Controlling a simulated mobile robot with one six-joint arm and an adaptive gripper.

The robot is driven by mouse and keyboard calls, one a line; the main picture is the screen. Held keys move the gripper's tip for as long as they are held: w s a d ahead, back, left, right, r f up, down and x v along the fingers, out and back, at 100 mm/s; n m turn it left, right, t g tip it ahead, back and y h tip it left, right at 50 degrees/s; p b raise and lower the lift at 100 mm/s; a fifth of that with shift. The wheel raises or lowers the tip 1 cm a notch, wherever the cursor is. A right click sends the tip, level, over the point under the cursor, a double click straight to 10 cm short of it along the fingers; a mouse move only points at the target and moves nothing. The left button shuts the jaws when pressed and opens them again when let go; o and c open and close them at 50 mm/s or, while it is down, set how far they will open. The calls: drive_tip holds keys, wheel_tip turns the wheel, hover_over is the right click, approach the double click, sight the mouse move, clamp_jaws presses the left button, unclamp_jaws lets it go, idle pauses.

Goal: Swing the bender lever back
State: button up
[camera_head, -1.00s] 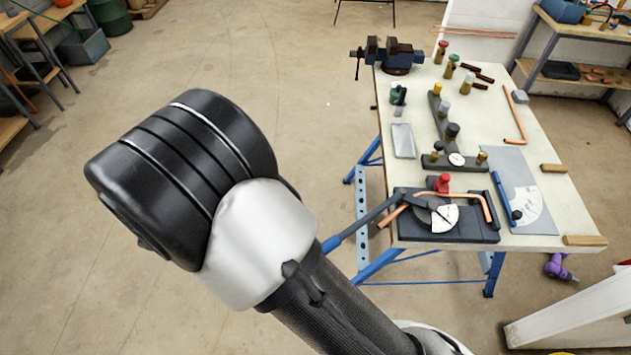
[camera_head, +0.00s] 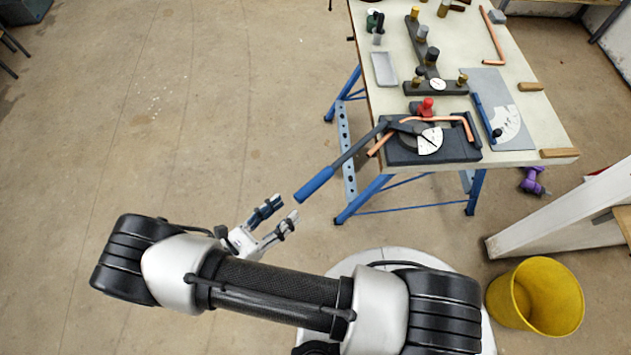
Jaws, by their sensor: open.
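The pipe bender (camera_head: 436,151) is a dark block near the front left corner of the workbench. It has a white dial and a red knob, and a bent copper pipe (camera_head: 442,119) lies in it. Its lever (camera_head: 352,150) is a dark rod that sticks out past the bench edge toward the lower left. The lever ends in a blue handle (camera_head: 315,184). My gripper (camera_head: 281,216) is open and empty. Its fingertips are just below and left of the blue handle's end, seemingly apart from it. The depth between them is hard to tell.
The workbench top (camera_head: 510,95) holds a black fixture with posts, a grey tray (camera_head: 384,69) and a blue-handled tool (camera_head: 484,115) on a plate. Blue trestle legs (camera_head: 348,213) stand under it. A yellow bucket (camera_head: 535,297) is at lower right.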

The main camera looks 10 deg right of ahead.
sight(316, 184)
drive_tip(key=x, duration=1.2)
drive_tip(key=shift+s, duration=0.1)
clamp_jaws()
